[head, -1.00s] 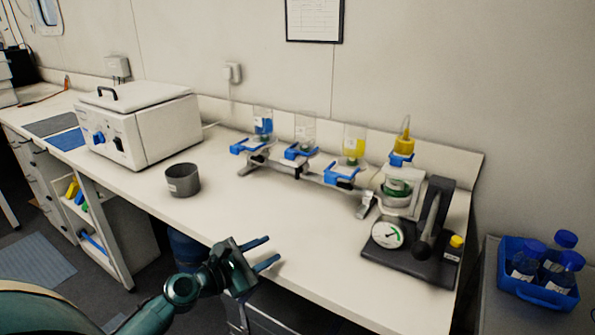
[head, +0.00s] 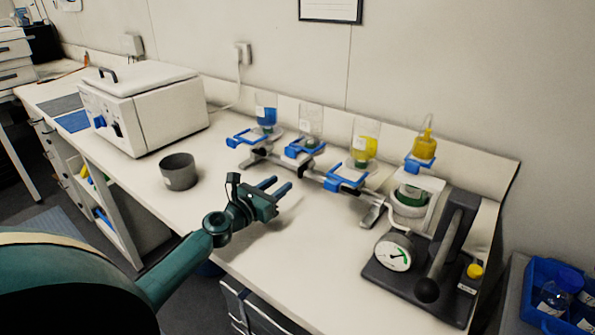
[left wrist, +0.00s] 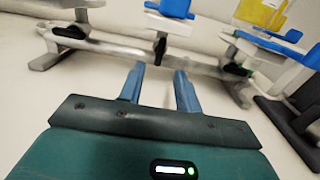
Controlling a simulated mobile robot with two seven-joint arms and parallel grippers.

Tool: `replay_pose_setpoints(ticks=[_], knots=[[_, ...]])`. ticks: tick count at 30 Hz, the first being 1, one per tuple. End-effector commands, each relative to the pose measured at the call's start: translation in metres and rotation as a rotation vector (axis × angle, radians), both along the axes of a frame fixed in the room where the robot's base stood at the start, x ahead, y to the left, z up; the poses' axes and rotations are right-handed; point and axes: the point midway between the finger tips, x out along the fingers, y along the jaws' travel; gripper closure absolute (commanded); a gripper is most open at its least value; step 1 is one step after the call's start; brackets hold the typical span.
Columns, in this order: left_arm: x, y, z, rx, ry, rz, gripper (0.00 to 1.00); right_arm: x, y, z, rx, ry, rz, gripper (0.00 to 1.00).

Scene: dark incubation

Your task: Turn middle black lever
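A metal filtration manifold (head: 320,181) stands on the bench, carrying a row of cups with blue clamps. In the left wrist view, small black levers sit along its bar: the middle black lever (left wrist: 160,47), a left one (left wrist: 70,32) and a right one (left wrist: 236,69). The levers are too small to make out clearly in the head view. My left gripper (head: 278,185) is open and empty in front of the manifold. In the left wrist view its blue fingers (left wrist: 159,72) are spread, pointing at the middle lever and short of it. My right gripper is not in view.
A grey cup (head: 179,172) stands left of my gripper, and a white lidded bath (head: 150,110) is behind it. A blue crate of bottles (head: 540,320) is beyond the bench end. The front bench surface is mostly clear.

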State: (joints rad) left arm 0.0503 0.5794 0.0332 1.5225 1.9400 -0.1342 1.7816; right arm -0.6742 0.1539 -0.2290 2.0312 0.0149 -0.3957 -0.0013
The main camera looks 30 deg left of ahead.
Motion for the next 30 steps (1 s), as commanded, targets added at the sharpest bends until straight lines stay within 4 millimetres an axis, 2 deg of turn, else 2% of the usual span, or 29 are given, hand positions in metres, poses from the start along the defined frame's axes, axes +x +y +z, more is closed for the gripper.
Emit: replay_pose_setpoints(ticks=[1, 6, 13, 18, 26, 30], knots=[[0.011, -0.001, 0.002, -0.001, -0.004, 0.001, 0.66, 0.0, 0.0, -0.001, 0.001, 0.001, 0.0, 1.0], [0.043, -0.003, 0.0, -0.001, -0.003, 0.001, 0.66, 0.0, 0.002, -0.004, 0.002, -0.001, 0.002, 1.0], [0.073, -0.006, -0.001, 0.001, -0.001, 0.0, 0.66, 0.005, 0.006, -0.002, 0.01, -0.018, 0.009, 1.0], [0.081, -0.007, -0.001, 0.001, 0.001, -0.001, 0.66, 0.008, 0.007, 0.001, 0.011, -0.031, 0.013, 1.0], [0.082, -0.007, 0.0, 0.001, 0.001, -0.002, 0.66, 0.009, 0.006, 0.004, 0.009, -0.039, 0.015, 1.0], [0.082, -0.007, 0.0, 0.001, 0.001, -0.001, 0.76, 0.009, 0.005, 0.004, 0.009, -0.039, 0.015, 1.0]])
